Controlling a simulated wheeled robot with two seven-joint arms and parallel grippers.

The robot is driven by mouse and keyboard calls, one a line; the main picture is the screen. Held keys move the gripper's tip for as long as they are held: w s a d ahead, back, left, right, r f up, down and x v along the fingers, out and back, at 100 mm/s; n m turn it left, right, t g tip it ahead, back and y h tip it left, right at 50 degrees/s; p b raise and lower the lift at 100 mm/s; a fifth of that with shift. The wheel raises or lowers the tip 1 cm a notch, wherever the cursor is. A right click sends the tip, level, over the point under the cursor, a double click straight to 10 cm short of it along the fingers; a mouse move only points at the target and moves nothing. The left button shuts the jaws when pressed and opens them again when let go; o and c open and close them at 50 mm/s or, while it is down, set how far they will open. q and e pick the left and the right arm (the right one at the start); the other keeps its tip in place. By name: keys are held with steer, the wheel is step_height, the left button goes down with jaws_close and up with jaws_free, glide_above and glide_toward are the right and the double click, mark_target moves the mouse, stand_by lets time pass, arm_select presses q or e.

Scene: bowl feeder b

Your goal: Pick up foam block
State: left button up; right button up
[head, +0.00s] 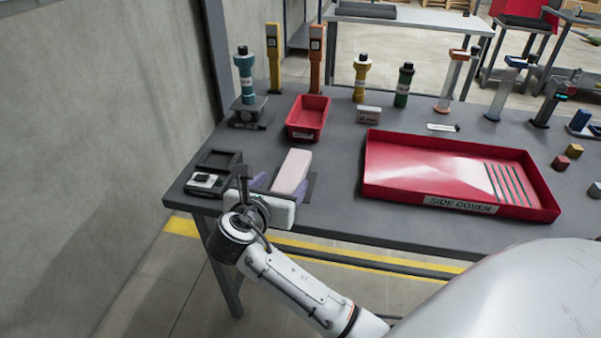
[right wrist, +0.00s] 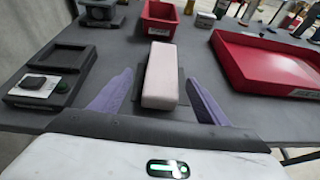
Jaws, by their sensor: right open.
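The foam block (head: 293,170) is a long pale pink bar lying on a dark flat pad (head: 310,183) near the table's front left edge. It also shows in the right wrist view (right wrist: 161,72), lengthwise away from the camera. My right gripper (head: 280,184) is open at the near end of the block. In the right wrist view its purple fingers (right wrist: 160,84) stand on either side of the block's near part, with gaps on both sides, and I see no contact. The gripper body hides a little of the near end in the head view. My left gripper is not in view.
A black device with a tray (head: 217,162) sits left of the block. A red bin (head: 307,132) stands behind it, and a large red "SIDE COVER" tray (head: 460,208) lies to the right. Bottle-like tools (head: 361,82) line the back. Grey table (head: 335,165) is bare between block and tray.

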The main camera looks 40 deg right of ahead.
mark_target(290, 175)
steer(key=x, duration=0.8)
steer(key=shift+d+r+b, duration=0.1)
steer(key=shift+d+b, duration=0.3)
steer(key=c, duration=1.1)
